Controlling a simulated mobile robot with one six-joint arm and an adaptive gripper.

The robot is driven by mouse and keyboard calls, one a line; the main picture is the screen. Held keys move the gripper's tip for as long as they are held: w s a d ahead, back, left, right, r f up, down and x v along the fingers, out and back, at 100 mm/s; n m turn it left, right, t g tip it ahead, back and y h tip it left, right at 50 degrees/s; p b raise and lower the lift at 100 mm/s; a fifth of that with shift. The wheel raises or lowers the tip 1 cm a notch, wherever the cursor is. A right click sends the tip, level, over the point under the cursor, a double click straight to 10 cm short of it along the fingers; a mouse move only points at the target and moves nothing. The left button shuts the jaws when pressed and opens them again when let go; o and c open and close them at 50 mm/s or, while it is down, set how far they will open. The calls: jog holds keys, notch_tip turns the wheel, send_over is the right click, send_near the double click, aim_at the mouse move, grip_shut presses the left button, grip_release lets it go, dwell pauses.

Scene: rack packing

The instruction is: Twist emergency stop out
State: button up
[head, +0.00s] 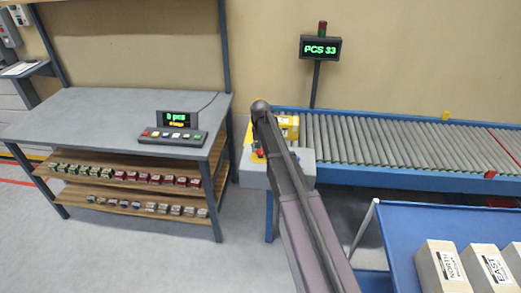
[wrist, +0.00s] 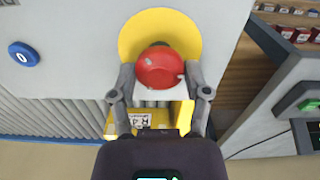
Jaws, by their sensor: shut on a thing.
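The emergency stop is a round red knob (wrist: 160,68) in front of a yellow disc (wrist: 160,28) on a light grey panel, in the wrist view. My gripper (wrist: 158,75) is shut on the red knob, with one dark finger on each side of it. In the head view my arm hides most of the stop; a little red and yellow shows beside my gripper (head: 262,155) at the conveyor's left end.
A blue button marked 0 (wrist: 24,53) is on the same panel. The roller conveyor (head: 400,145) runs to the right. A workbench (head: 80,115) with shelves of small boxes stands left. A blue cart (head: 400,220) with cartons is at lower right.

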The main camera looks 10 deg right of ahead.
jog(key=shift+m, duration=1.2)
